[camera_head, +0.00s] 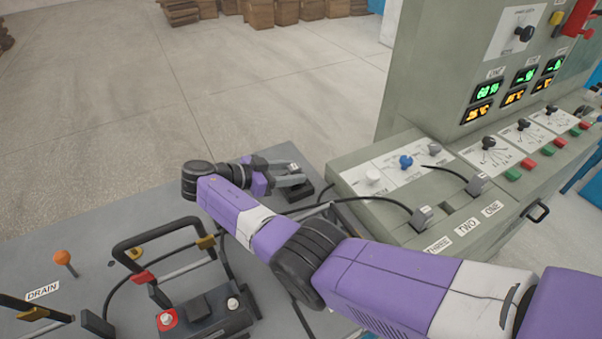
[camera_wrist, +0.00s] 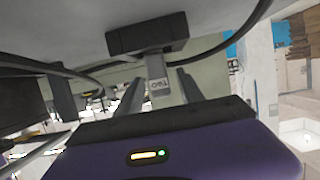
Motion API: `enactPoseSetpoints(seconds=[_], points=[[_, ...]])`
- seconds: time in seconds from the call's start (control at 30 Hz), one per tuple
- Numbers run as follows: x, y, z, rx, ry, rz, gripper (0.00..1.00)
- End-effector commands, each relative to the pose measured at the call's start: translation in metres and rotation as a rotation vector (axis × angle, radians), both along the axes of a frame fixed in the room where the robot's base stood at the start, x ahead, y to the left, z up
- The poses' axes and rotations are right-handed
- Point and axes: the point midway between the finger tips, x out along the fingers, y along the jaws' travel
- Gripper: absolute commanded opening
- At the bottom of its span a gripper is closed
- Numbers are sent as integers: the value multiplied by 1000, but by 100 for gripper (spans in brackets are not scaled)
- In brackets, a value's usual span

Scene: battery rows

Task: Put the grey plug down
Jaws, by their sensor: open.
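The grey plug (camera_wrist: 157,91), marked TWO, stands against a black block (camera_wrist: 147,34) on the grey tabletop in the wrist view. A cable runs near the block. My gripper (camera_wrist: 160,86) is open, with one finger on each side of the plug and a visible gap on the right. In the head view my gripper (camera_head: 303,176) is low over the table beside the console, next to the black block (camera_head: 297,192). My fingers partly cover the plug there. I cannot tell how deep the plug sits in the block.
Two other grey plugs with cables, a right one (camera_head: 477,185) and a left one (camera_head: 421,217), are on the console (camera_head: 352,172). A battery (camera_head: 212,312) with red and pale terminals, a black handle frame (camera_head: 165,232) and an orange-topped lever (camera_head: 63,258) are left of my arm.

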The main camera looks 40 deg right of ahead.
Motion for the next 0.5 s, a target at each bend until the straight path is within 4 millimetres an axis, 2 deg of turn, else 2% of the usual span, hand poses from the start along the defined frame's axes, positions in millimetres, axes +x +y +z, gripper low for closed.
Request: enactPoseSetpoints(seconds=[0.1, 0.2, 0.5], points=[[5, 17, 4, 0, -2, 2, 45], [7, 25, 8, 0, 0, 0, 45], [9, 30, 12, 0, 0, -1, 45]])
